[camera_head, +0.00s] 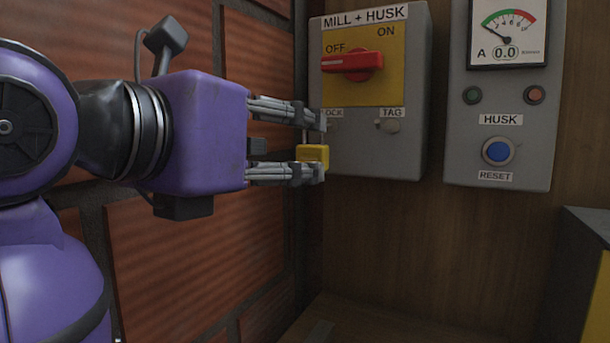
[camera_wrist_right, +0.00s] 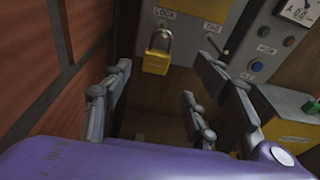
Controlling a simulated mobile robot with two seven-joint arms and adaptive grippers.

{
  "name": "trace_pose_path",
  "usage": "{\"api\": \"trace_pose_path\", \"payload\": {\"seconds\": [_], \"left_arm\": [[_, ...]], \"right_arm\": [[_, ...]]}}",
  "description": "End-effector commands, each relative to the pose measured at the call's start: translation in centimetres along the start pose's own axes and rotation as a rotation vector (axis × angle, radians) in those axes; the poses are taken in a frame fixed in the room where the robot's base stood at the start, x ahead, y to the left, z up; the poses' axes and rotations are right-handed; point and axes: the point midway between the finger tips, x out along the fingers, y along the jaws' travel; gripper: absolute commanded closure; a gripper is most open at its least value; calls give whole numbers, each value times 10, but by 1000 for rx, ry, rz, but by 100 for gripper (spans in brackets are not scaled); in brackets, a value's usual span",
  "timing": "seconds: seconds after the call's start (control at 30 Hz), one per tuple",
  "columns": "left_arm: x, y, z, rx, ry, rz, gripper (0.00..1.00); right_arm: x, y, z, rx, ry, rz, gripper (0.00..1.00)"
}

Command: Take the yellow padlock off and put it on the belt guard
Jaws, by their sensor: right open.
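The yellow padlock (camera_head: 312,154) hangs by its shackle at the LOCK point of the grey MILL + HUSK switch box (camera_head: 375,150). It also hangs below the LOCK label in the right wrist view (camera_wrist_right: 157,60). My right gripper (camera_head: 318,148) is open and empty, level with the padlock. In the head view its fingertips lie above and below the padlock body; in the wrist view the padlock shows beyond the fingers. I cannot tell if they touch. A dark and yellow casing (camera_head: 590,255) at the right edge may be the belt guard. My left gripper is not in view.
The red switch handle (camera_head: 352,62) points to OFF above the padlock. A TAG point (camera_head: 390,125) is right of it. A grey HUSK panel (camera_head: 500,140) with a blue reset button stands further right. A brick wall (camera_head: 180,270) runs close along the left.

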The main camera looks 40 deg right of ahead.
Motion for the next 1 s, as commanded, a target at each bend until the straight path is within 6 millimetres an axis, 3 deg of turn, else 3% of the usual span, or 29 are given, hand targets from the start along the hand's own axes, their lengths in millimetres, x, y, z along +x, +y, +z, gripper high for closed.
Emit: {"api": "trace_pose_path", "payload": {"seconds": [0.17, 0.63, 0.93, 1.0], "left_arm": [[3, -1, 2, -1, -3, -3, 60], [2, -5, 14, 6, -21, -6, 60], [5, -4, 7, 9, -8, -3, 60], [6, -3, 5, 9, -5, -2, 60]], "right_arm": [[8, 2, -1, 26, 26, 30, 45], [69, 3, 0, 24, 23, 27, 45], [75, 3, 0, 24, 23, 29, 45], [75, 3, 0, 24, 23, 29, 53]]}}
